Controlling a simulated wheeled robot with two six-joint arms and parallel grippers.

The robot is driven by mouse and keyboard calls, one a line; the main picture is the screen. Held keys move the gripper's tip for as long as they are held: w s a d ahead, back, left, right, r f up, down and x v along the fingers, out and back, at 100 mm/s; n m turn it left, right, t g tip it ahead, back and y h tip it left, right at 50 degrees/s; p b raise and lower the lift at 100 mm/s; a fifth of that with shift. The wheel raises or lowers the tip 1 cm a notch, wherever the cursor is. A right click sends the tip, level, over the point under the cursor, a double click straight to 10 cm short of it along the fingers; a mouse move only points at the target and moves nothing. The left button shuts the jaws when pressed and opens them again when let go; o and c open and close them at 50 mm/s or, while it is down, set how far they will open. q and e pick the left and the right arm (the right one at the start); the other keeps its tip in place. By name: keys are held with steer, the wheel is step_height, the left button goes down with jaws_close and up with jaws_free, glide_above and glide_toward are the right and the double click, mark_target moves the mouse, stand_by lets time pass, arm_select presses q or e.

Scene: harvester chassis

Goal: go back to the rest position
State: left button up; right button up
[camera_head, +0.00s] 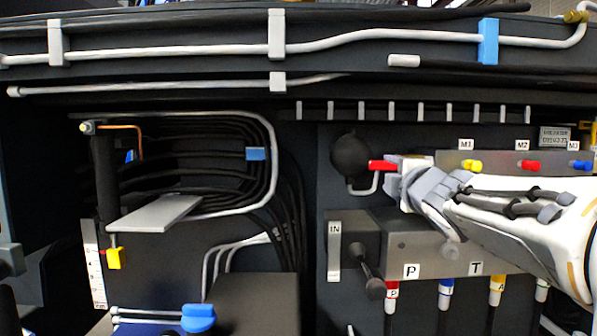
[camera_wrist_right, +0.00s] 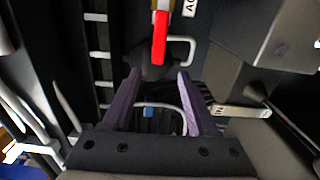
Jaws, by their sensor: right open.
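My right arm comes in from the right in the head view. Its gripper (camera_head: 393,180) is in front of the valve panel, close to a red lever (camera_head: 381,165). In the right wrist view the two purple-grey fingers (camera_wrist_right: 158,80) stand apart with nothing gripped between them. The red lever (camera_wrist_right: 160,38) shows just beyond the fingertips there, with a yellow part above it. I cannot tell whether a finger touches it. I make out no left gripper in the head view.
A black round bulb (camera_head: 350,155) and a bent white tube are left of the gripper. A grey block (camera_head: 420,243) marked P and T lies below the arm. Yellow, red and blue knobs (camera_head: 529,165) line the panel above. A grey flat plate (camera_head: 155,214) juts out at left.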

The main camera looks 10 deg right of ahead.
steer(key=a+f+m+g+y, duration=0.2)
steer(key=a+f+m+g, duration=0.2)
steer(key=a+f, duration=0.7)
steer(key=s+a+f+m+g+y, duration=0.1)
steer(key=s+a+f+g, duration=0.1)
steer(key=s+a+f, duration=0.3)
steer(key=s+a+f+m+g+y, duration=0.1)
steer(key=s+a+f+g, duration=0.2)
steer(key=f, duration=0.5)
steer(key=s+a+f+m+g+y, duration=0.1)
steer(key=s+a+f+g, duration=0.15)
steer(key=s+f, duration=0.35)
steer(key=s+a+f+m+g, duration=0.1)
steer(key=s+a+f+g, duration=0.15)
steer(key=s, duration=0.55)
steer(key=s+a+f+m+g, duration=0.1)
steer(key=s+f+g, duration=0.3)
steer(key=s, duration=0.5)
step_height(320, 180, up, 13)
steer(key=w+p, duration=0.1)
steer(key=p, duration=1.3)
steer(key=shift+r+h, duration=0.15)
steer(key=shift+h, duration=0.15)
